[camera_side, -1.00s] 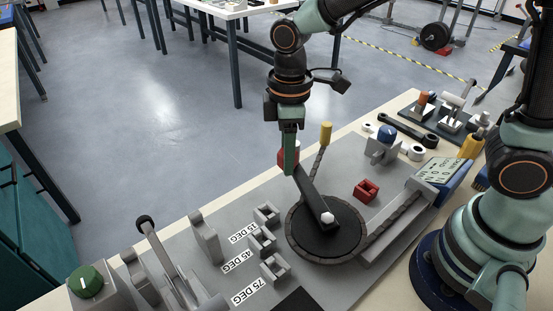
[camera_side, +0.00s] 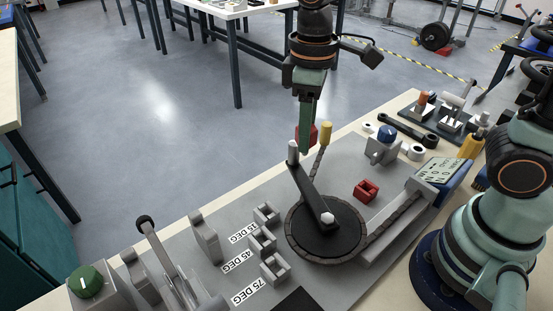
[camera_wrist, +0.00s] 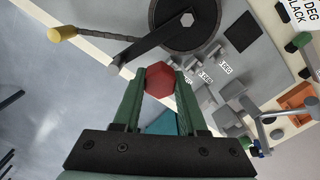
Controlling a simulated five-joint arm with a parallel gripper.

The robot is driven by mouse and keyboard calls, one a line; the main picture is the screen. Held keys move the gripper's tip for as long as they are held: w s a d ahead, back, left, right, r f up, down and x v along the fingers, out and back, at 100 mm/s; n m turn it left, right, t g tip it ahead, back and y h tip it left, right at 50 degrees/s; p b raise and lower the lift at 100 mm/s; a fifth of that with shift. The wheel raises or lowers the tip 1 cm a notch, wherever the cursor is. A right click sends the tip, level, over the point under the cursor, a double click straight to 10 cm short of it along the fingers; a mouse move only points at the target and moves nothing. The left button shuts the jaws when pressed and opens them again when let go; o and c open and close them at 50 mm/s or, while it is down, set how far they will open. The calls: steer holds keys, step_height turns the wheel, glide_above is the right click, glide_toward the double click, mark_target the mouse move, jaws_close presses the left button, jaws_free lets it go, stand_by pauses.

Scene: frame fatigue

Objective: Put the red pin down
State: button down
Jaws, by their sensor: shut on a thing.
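My gripper (camera_side: 306,140) is shut on the red pin, whose red hexagonal head (camera_wrist: 160,79) sits between the two green fingers in the wrist view. In the side view the red pin (camera_side: 313,134) shows partly behind the fingers, held in the air above the back edge of the grey plate. A dark crank arm (camera_side: 309,188) runs from the round dark disc (camera_side: 300,240) to a light grey post (camera_side: 293,151), just below and left of my gripper. The pin's lower part is hidden.
A yellow-handled lever (camera_side: 325,133) stands close to the right of my gripper. A red block (camera_side: 366,190) sits on the plate right of the disc. Grey notched blocks (camera_side: 266,214) stand by the degree labels. A black-knobbed lever (camera_side: 146,222) stands at the left.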

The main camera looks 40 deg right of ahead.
steer(key=s+a+r+n, duration=0.2)
steer(key=s+a+n, duration=0.4)
steer(key=a, duration=0.3)
steer(key=n, duration=0.5)
glide_above(286, 302)
step_height(286, 302, down, 18)
steer(key=shift+f, duration=0.1)
steer(key=shift+f, duration=0.1)
steer(key=shift+c, duration=2.2)
jaws_free()
